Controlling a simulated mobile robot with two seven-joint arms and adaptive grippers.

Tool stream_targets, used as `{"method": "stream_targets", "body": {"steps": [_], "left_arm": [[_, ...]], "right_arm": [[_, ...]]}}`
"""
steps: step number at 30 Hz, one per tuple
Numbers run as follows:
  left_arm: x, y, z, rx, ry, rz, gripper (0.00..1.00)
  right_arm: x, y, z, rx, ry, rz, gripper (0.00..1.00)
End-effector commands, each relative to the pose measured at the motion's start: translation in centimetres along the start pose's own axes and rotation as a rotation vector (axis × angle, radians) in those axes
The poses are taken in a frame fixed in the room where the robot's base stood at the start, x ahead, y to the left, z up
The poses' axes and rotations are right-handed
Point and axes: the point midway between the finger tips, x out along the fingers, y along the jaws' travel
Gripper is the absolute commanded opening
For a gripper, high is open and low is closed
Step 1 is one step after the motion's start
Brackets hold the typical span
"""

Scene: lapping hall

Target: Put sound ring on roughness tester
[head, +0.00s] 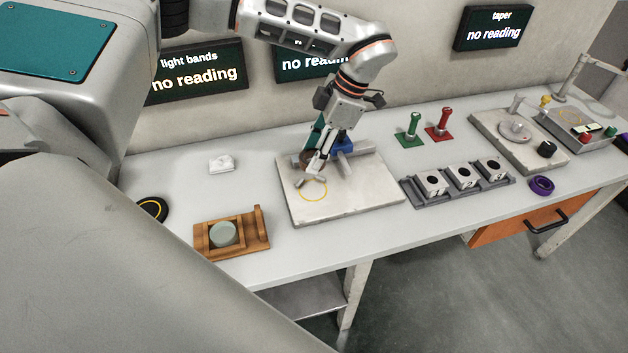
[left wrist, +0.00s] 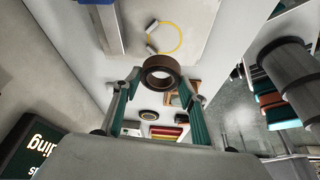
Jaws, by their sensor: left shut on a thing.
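The brown ring (head: 306,158) is held by my left gripper (head: 316,165). In the left wrist view the ring (left wrist: 175,70) sits between the fingertips of the gripper (left wrist: 160,84), its open hole facing the camera. The roughness tester appears to be the pale stone slab (head: 372,194) with a blue unit (head: 343,146), a grey bar and a yellow circle (head: 313,191) marked on it. The gripper and ring are over the slab, just behind the circle. The gap between ring and slab cannot be told. My right gripper is not in view.
A wooden holder (head: 258,247) with a grey-green disc stands left of the slab. A grey rack (head: 458,193) with three blocks, green and red stands (head: 409,138), and a purple ring (head: 541,185) lie to the right. Wall displays show "no reading". Bench front-left of the slab is partly clear.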

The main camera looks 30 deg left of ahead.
Motion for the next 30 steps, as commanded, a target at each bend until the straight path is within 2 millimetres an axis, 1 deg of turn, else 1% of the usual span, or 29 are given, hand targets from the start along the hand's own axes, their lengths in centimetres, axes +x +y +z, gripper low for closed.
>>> {"method": "stream_targets", "body": {"steps": [1,3,6,14,21,24,30], "left_arm": [[1.3,-0.1,0.5,0.002,0.002,-0.003,0.16],[2.5,-0.1,1.0,0.001,0.002,-0.002,0.16],[3.9,-0.1,1.6,0.002,0.0,-0.001,0.16],[5.4,0.0,2.3,0.001,-0.001,0.001,0.16],[8.4,0.0,3.5,0.002,0.0,0.0,0.16],[8.7,0.0,3.7,0.001,-0.001,0.002,0.16],[8.7,0.0,3.7,0.001,-0.001,0.002,0.16]], "right_arm": [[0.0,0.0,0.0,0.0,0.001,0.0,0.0],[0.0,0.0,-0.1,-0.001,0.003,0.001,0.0],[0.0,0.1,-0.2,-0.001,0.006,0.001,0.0],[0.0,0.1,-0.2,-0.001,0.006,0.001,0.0],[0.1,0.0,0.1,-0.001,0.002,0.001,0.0],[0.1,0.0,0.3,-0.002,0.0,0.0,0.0],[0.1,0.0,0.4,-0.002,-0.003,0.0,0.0]]}}
